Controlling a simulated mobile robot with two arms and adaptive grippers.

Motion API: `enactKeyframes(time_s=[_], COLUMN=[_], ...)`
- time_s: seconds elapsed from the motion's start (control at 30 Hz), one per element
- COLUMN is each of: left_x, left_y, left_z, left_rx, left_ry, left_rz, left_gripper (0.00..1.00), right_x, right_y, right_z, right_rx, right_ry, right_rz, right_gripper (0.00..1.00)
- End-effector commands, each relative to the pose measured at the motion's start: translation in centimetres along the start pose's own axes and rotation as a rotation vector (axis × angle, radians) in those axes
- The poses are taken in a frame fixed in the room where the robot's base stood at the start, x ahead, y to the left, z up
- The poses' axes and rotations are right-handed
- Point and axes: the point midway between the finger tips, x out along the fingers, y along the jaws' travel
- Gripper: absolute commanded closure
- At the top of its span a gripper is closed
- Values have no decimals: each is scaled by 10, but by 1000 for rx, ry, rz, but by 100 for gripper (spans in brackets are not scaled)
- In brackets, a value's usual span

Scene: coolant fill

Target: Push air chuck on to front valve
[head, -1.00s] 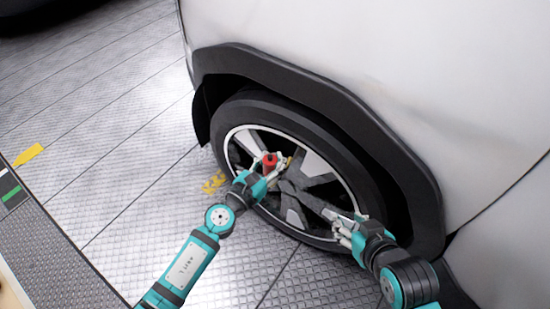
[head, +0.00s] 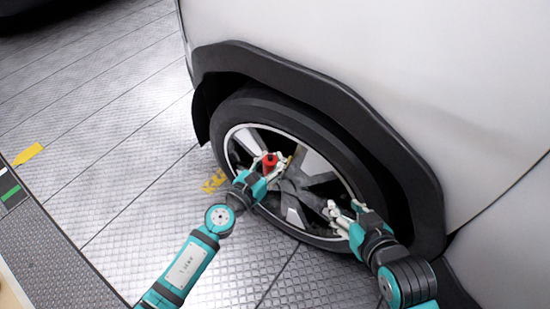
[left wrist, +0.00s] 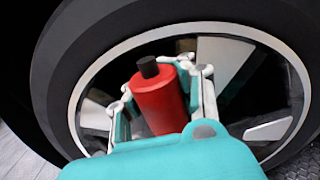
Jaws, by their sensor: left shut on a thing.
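The front wheel (head: 262,108) has a black tire and a rim with silver and dark spokes. My left gripper (head: 263,172) is shut on a red cylinder with a black tip, the air chuck (head: 269,161), held in front of the rim's left part. The air chuck (left wrist: 158,102) is large in the left wrist view, between the white fingers of the left gripper (left wrist: 165,90), its black tip toward the wheel. The valve cannot be made out. My right gripper (head: 338,213) is at the lower right of the rim, with its fingers apart and nothing visible between them.
The white car body (head: 370,60) and black wheel arch (head: 330,92) stand over the wheel. Yellow marks (head: 214,181) lie on the floor beside the tire.

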Motion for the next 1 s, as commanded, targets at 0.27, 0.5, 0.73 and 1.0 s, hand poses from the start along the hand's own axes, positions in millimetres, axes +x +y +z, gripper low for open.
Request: enactKeyframes(time_s=[0.27,0.5,0.73,1.0], left_x=[0,0,0,0], left_y=[0,0,0,0], left_z=[-1,-3,-4,-6], left_rx=[0,0,0,0], left_ry=[-1,-1,-1,1], left_rz=[0,0,0,0], left_gripper=[100,100,100,100], right_x=[2,2,3,4], right_y=[-2,-2,-3,-3], right_z=[-7,-13,-20,-27], right_rx=[2,2,1,-4], right_ry=[36,68,100,137], right_rz=[-3,-4,-6,-7], right_gripper=[60,60,60,60])
